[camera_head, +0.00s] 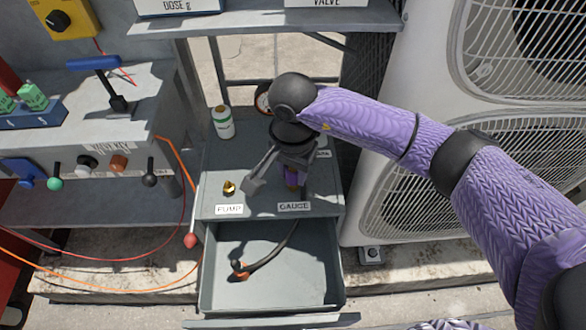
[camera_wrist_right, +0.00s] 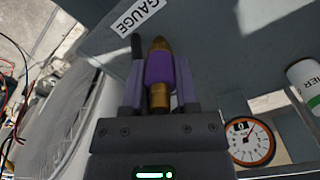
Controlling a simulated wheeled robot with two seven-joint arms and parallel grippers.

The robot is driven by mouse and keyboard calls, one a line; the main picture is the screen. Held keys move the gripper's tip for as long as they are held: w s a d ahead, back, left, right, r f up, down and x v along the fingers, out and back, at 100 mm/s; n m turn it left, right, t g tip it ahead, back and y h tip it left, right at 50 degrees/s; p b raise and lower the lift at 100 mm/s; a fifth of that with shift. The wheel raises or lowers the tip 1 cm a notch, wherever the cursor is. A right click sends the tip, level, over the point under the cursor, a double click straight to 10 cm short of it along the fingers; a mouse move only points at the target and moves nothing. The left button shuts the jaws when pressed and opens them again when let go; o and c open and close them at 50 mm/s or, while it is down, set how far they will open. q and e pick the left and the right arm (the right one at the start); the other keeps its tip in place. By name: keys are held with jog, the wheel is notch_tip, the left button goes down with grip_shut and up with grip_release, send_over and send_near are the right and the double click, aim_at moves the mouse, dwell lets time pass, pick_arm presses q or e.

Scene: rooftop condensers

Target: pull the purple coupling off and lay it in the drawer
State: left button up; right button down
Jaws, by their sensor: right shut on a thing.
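The purple coupling (camera_head: 291,175) is at the GAUGE side of the grey cabinet top, mostly hidden under my right gripper (camera_head: 290,178) in the head view. In the right wrist view the purple coupling (camera_wrist_right: 159,70) sits between the two fingers of my right gripper (camera_wrist_right: 160,82), which is shut on it. Brass shows at both ends of the coupling; I cannot tell whether it is still seated on a fitting. The drawer (camera_head: 328,268) below is open. A dark hose (camera_head: 275,256) with a copper-coloured end hangs into it. My left gripper is not in view.
A brass fitting (camera_head: 229,188) stands behind the PUMP label (camera_head: 229,210). A white-green can (camera_head: 222,122) and a round gauge (camera_wrist_right: 250,142) stand farther back. A valve-key bench (camera_head: 110,100) is at left; large condenser units (camera_head: 430,200) are at right. A shelf (camera_head: 260,22) overhangs the back.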

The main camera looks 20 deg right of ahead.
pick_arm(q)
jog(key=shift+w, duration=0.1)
pick_arm(e)
jog(key=shift+r, duration=0.1)
jog(key=shift+r+p, duration=0.3)
jog(key=shift+r, duration=0.1)
jog(key=shift+r+p, duration=1.2)
jog(key=shift+r, duration=0.65)
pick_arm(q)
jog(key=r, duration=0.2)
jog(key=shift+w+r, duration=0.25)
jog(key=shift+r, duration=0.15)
pick_arm(e)
jog(key=shift+f, duration=0.1)
